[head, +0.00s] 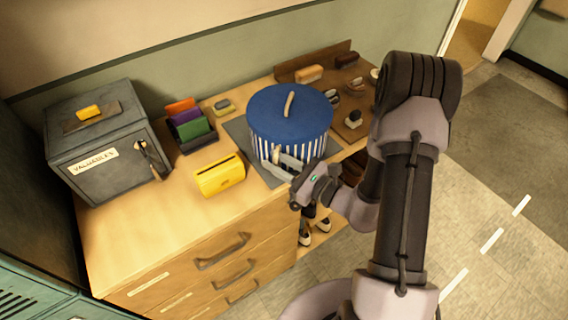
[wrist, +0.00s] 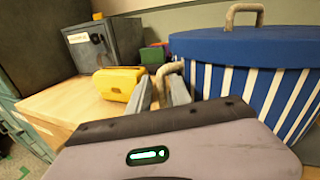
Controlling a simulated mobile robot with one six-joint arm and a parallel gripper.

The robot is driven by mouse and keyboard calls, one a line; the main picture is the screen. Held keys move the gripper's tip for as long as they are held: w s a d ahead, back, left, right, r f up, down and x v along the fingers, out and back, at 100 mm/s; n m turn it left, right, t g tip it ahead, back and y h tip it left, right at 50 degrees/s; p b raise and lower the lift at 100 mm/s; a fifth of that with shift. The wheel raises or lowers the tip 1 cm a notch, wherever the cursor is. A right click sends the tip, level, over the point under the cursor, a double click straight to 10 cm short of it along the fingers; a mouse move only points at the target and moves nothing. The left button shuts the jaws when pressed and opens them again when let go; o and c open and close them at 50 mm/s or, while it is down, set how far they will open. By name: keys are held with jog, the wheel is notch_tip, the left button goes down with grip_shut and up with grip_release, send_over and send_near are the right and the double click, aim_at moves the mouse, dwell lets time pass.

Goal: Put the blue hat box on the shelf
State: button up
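The blue hat box (head: 290,112) is round, with a plain blue lid, blue-and-white striped sides and a tan handle on top. It stands upright on a grey mat (head: 240,131) on the wooden counter. It also fills the right of the wrist view (wrist: 245,75). My gripper (head: 287,164) is at its front side. In the wrist view, my fingers (wrist: 160,95) are apart, with a tan hooked handle (wrist: 172,68) between them; contact is unclear. A lower shelf space beneath the counter's right part holds shoes (head: 318,228), mostly hidden by my arm.
A yellow box (head: 220,176) lies close left of the gripper. Behind it are a coloured rack (head: 190,128) and a grey safe (head: 103,145). Brushes and small items stand on a brown board (head: 345,112) right of the box. The counter's front left is clear.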

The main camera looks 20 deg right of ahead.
jog(key=v, duration=0.3)
jog(key=shift+s+d, duration=0.1)
jog(key=shift+s, duration=0.05)
jog(key=o, duration=1.7)
jog(key=shift+d, duration=0.1)
